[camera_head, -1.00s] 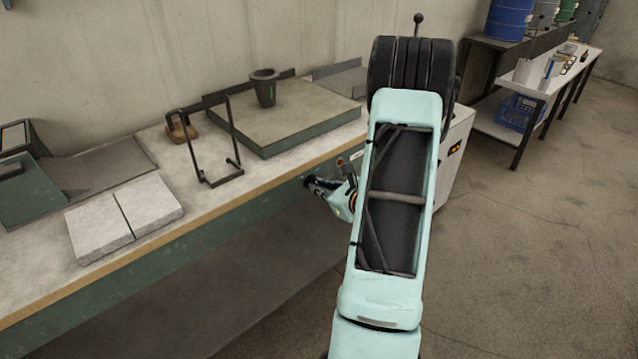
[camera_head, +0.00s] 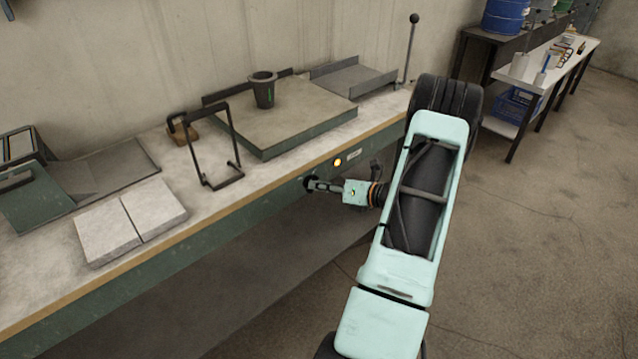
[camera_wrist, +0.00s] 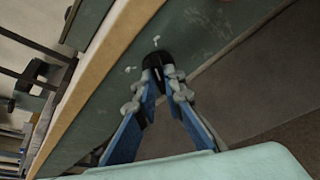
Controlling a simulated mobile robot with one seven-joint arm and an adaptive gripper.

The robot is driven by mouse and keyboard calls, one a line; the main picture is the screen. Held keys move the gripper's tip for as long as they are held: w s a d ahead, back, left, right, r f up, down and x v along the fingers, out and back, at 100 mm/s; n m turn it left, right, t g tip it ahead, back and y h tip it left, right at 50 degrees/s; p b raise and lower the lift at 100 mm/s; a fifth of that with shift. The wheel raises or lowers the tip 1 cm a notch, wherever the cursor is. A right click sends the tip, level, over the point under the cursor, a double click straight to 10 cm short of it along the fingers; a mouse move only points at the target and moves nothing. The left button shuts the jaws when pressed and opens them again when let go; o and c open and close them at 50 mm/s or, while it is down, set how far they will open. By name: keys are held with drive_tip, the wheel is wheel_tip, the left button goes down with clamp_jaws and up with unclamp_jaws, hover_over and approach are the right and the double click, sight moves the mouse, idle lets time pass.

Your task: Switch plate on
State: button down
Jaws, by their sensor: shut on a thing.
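A dark knob (camera_wrist: 156,60) sits on the green front panel of the bench. My gripper (camera_wrist: 161,84) is shut on the knob in the wrist view. In the head view my gripper (camera_head: 317,185) reaches the panel from the right, and the knob (camera_head: 308,183) is mostly hidden by the fingertips. A small round lamp (camera_head: 337,162) on the panel, right of the knob, glows yellow. The plate (camera_head: 290,117) is a broad grey slab on the bench top above.
A black wire frame (camera_head: 216,145) stands left of the plate on the bench. Two pale slabs (camera_head: 130,222) lie at the front left of the bench. Shelving (camera_head: 540,85) stands at the back right. The floor (camera_head: 530,230) on the right is clear.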

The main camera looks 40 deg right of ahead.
drive_tip(key=shift+d+m+y, duration=0.1)
drive_tip(key=shift+m+y, duration=0.4)
drive_tip(key=shift+m, duration=0.3)
drive_tip(key=c, duration=2)
unclamp_jaws()
drive_tip(key=shift+s, duration=0.1)
drive_tip(key=v, duration=1.1)
drive_tip(key=shift+s+d, duration=0.1)
drive_tip(key=shift+s, duration=0.3)
